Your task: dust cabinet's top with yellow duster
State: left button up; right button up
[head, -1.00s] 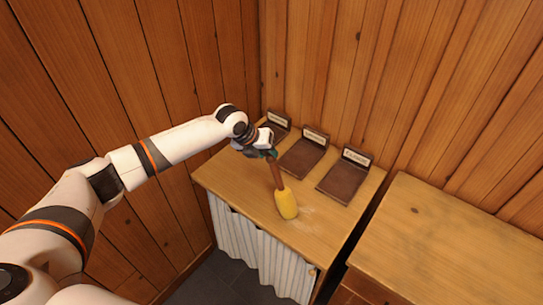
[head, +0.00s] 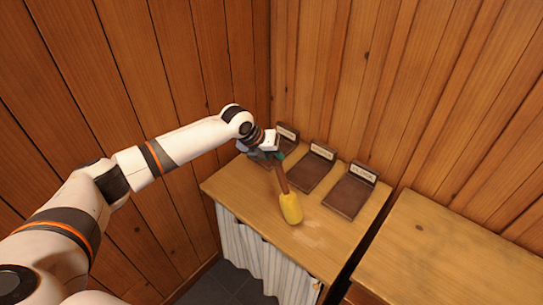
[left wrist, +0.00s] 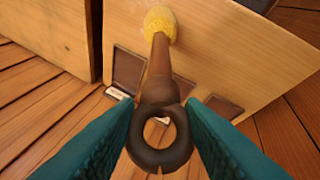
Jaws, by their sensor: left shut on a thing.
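The yellow duster (head: 291,208) has a fuzzy yellow head and a brown handle with a ring at its end. My left gripper (head: 268,155) is shut on the handle. In the left wrist view its teal fingers (left wrist: 160,105) flank the handle's ring end, and the duster (left wrist: 160,22) points away from them. The head is at the cabinet's top (head: 235,190), a light wooden surface; I cannot tell whether it touches. A pale, dusty-looking patch (head: 314,238) shows on the top just in front of the head. My right gripper is not in view.
Three dark brown labelled trays stand along the back: left (head: 287,135), middle (head: 312,170), right (head: 349,190). A second wooden cabinet (head: 450,260) stands to the right across a narrow gap. Plank walls close the back and left. A white curtain (head: 260,262) covers the cabinet's front.

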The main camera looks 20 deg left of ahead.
pick_arm(q)
jog(key=shift+r, duration=0.65)
notch_tip(320, 180, up, 3)
jog(key=shift+p, duration=0.4)
dwell(0.5)
